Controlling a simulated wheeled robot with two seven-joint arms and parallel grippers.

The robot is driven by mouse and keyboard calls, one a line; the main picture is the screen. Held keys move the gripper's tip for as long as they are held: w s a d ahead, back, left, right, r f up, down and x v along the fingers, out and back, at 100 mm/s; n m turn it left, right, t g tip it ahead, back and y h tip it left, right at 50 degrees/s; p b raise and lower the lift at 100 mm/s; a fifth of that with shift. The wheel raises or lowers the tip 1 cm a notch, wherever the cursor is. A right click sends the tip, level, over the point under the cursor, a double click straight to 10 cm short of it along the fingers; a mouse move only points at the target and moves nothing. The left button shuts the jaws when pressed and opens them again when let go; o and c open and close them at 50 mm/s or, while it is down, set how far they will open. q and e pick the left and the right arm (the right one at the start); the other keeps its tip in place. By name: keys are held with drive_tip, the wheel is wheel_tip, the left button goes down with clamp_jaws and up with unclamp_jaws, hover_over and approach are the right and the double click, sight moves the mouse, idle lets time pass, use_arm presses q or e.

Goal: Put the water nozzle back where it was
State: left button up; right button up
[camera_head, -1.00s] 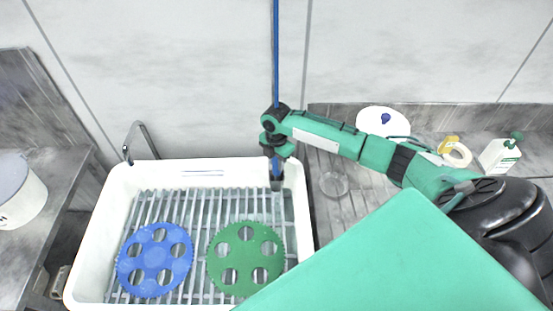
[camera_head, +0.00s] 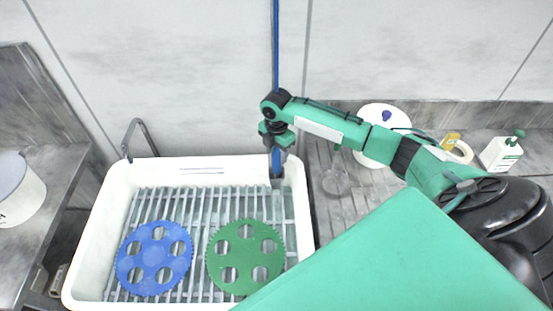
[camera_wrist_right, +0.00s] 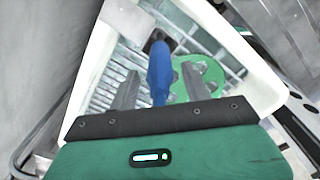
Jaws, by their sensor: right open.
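The water nozzle (camera_head: 276,162) is blue with a dark tip and hangs upright on a blue hose (camera_head: 276,50) over the right back part of the white sink. My right gripper (camera_head: 276,148) is at the nozzle's upper part. In the right wrist view the nozzle (camera_wrist_right: 160,75) stands between the two open fingers of my right gripper (camera_wrist_right: 160,88), with gaps on both sides. My left gripper is not in view.
The white sink (camera_head: 90,235) holds a metal rack with a blue platen (camera_head: 154,258) and a green platen (camera_head: 245,258). A white bottle (camera_head: 500,154), a yellow-and-white item (camera_head: 458,150) and a white lidded container (camera_head: 383,115) stand at right. A white pot (camera_head: 18,195) is at left.

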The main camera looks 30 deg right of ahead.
wheel_tip(320, 180, up, 9)
drive_tip(key=shift+f+b, duration=0.2)
drive_tip(key=shift+b, duration=0.75)
